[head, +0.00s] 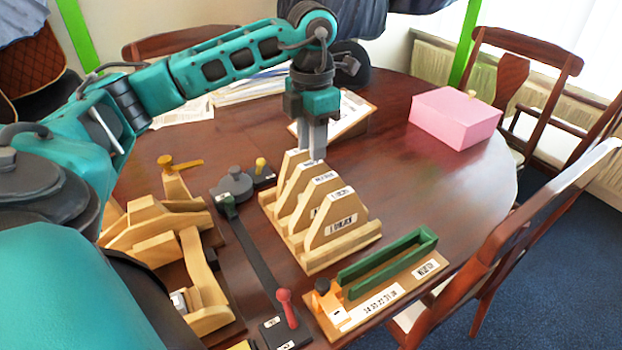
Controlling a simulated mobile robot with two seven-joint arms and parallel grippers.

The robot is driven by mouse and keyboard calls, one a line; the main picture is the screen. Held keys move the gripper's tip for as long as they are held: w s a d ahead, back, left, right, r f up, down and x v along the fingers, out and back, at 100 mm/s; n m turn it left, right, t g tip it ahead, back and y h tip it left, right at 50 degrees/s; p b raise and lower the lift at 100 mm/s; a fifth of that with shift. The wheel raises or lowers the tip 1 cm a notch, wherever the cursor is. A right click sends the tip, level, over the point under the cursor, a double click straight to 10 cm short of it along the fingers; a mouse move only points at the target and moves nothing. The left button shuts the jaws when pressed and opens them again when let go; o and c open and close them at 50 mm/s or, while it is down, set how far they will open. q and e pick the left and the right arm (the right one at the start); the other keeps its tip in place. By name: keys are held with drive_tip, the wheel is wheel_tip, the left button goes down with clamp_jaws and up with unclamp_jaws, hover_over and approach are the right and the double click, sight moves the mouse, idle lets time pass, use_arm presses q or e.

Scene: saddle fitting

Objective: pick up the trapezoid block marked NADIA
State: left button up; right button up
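Several pale wooden trapezoid blocks stand one behind another in a wooden rack (318,262) on the table. The front block (338,222), the ones behind it and the rearmost carry small white labels. The lettering is too small to read, so I cannot tell which block is marked NADIA. My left gripper (313,152) points straight down at the rear of the row, its fingertips at or just behind the tops of the rear blocks. I cannot tell whether the fingers touch or hold a block. My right gripper is not in view.
A green slotted tray (388,262) on a labelled wooden base lies front right of the rack. A pink box (455,118) and clipboard (345,115) lie behind. The table's right side is clear.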

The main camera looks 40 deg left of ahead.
sight(311, 163)
use_arm(q)
wheel_tip(311, 163, down, 8)
drive_tip(key=shift+a+r+b, duration=0.1)
drive_tip(key=shift+b, duration=0.4)
clamp_jaws()
